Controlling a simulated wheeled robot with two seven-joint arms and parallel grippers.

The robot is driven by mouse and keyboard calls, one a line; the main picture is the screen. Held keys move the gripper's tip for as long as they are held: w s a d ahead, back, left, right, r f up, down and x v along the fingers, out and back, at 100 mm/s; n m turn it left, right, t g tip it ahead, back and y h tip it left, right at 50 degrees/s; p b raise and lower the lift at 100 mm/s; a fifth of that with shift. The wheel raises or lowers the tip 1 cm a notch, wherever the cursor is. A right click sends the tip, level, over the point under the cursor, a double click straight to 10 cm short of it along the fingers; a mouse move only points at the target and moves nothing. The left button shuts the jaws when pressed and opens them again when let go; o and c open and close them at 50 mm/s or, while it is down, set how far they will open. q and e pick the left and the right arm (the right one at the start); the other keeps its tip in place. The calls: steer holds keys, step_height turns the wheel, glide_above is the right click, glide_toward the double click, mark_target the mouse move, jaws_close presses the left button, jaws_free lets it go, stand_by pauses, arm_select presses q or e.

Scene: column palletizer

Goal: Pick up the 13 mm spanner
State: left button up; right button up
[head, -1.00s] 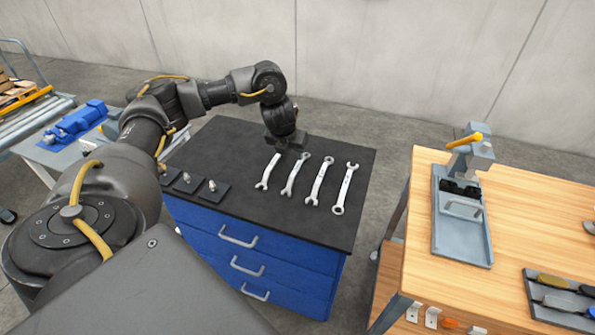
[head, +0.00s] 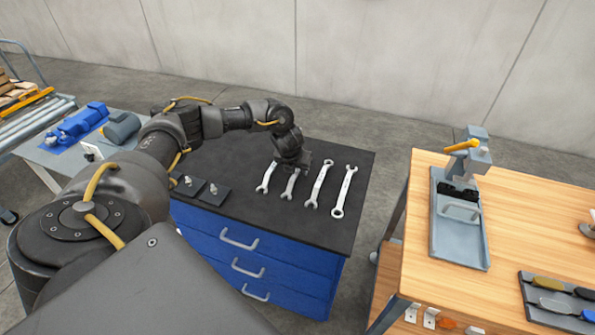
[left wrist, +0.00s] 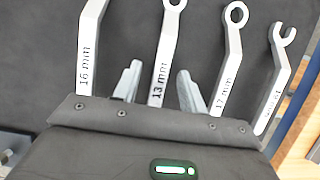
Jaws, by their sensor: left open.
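Several silver spanners lie side by side on the black top of a blue drawer cabinet. The 13 mm spanner (head: 289,188) is second from the left in the head view, its far part hidden by my left gripper (head: 294,167). In the left wrist view, the 13 mm spanner (left wrist: 162,74) shows its stamped label and lies between the two spread fingers of my left gripper (left wrist: 159,86). That gripper is open, with nothing clamped. Whether the fingers are level with the spanner is hard to tell. My right gripper is not in view.
The 16 mm spanner (left wrist: 88,60) lies close on the left, and another spanner (left wrist: 229,65) close on the right. Small dark plates with fittings (head: 214,193) sit at the cabinet's left. A wooden bench (head: 415,245) stands to the right.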

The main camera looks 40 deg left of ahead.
arm_select(q)
steer(key=shift+f, duration=0.25)
stand_by(0.5)
jaws_close()
